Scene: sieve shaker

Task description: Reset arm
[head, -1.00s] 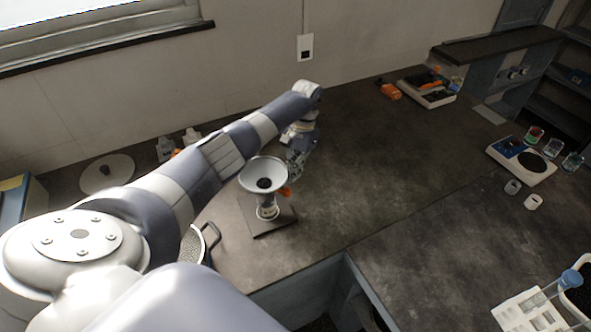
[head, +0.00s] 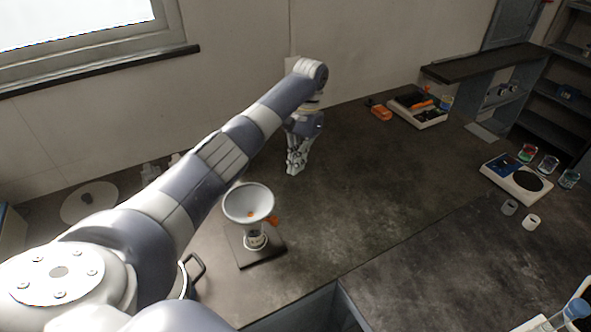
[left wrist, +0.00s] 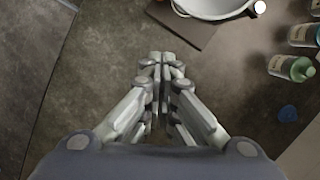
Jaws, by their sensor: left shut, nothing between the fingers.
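My left arm reaches in from the left of the head view, and its gripper (head: 294,168) hangs above the bench behind the white funnel-topped device. The left wrist view shows the fingers (left wrist: 162,62) together and empty. The white funnel (head: 249,203) sits on a stand with a dark square base (head: 262,258), with an orange part at its side and something small and orange inside. My gripper is apart from it. In the left wrist view the white bowl (left wrist: 215,8) is at the top. My right gripper is not in view.
Bottles (left wrist: 290,68) stand on the right of the left wrist view. A balance (head: 518,178) with small jars and a grey device (head: 418,110) stand at the right and back. A handled pan is partly hidden by my arm. The middle of the bench (head: 370,200) is clear.

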